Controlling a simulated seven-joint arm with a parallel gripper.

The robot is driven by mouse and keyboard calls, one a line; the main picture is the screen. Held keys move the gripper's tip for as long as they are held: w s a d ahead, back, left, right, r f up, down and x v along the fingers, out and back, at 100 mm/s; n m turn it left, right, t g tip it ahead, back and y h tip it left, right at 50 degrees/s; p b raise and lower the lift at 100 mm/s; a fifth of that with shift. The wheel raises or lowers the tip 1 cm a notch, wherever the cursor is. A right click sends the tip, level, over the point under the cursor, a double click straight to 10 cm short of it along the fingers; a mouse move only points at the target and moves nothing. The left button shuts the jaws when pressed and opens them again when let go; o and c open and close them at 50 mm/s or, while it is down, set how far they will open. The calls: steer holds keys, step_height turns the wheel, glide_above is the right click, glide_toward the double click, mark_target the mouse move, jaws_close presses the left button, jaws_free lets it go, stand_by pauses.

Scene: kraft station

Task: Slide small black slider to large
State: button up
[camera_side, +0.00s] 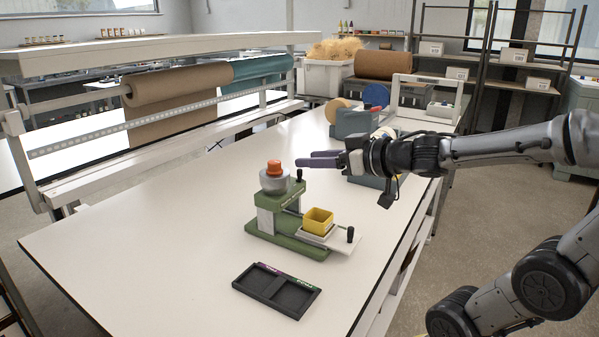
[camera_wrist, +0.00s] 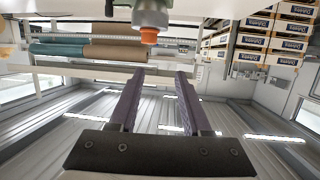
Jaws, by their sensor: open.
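A green dispenser (camera_side: 265,229) stands on the table in the side view. It has a round grey hopper (camera_side: 273,184) with an orange top (camera_side: 274,167). A small black knob (camera_side: 300,175) stands on its upper right. A second black knob (camera_side: 350,234) stands on a pale plate at the lower right; I cannot tell which is the named slider. The size markings are unreadable. My gripper (camera_side: 305,159) is open and empty, level, its purple fingers above and behind the upper knob. In the wrist view my gripper (camera_wrist: 160,74) is also open, and the orange top (camera_wrist: 149,36) shows beyond the fingertips.
A yellow cup (camera_side: 318,220) sits on the dispenser's pale lower plate. A black two-compartment tray (camera_side: 276,290) lies in front, both halves empty. A blue-grey tape dispenser (camera_side: 352,122) stands behind my gripper. The left part of the white table (camera_side: 150,230) is clear.

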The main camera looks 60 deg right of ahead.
steer(key=m+g+h, duration=0.2)
glide_toward(300, 169)
steer(key=x, duration=1)
steer(key=shift+f, duration=0.2)
steer(key=shift+t, duration=0.3)
jaws_close()
stand_by(1.0)
